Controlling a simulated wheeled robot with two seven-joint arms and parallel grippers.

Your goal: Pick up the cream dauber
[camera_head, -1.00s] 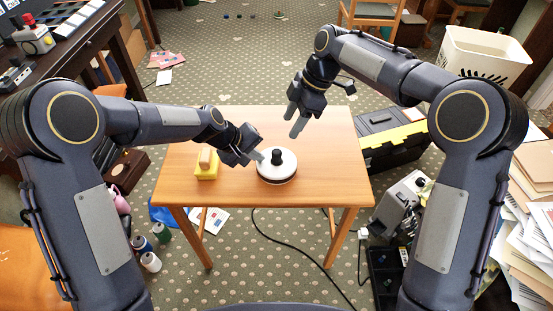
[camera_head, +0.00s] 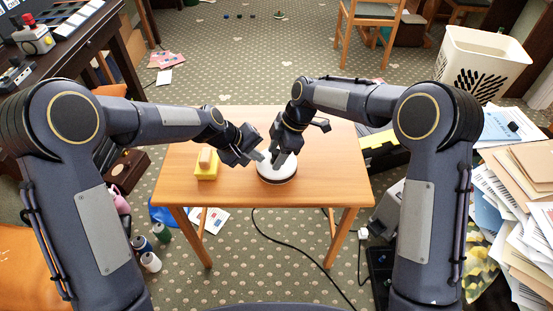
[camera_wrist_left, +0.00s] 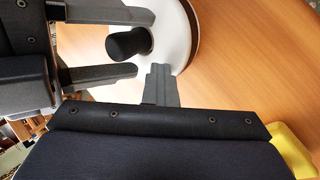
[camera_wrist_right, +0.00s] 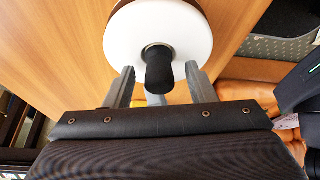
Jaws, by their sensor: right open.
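The cream dauber, which I take to be the round off-white disc with a black knob (camera_head: 282,174), sits flat on the wooden table (camera_head: 325,160). It also shows in the right wrist view (camera_wrist_right: 190,32) and partly in the left wrist view (camera_wrist_left: 174,15). My right gripper (camera_head: 281,157) is open above it. In the right wrist view its fingers (camera_wrist_right: 159,86) stand on either side of the black knob, with gaps visible. The right gripper hides the knob in the head view.
A yellow block with a tan piece on top (camera_head: 206,171) stands at the table's left. The front and right tabletop are clear. A black and yellow case (camera_head: 380,143) is right of the table. A white bin (camera_head: 482,62) and papers lie farther right.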

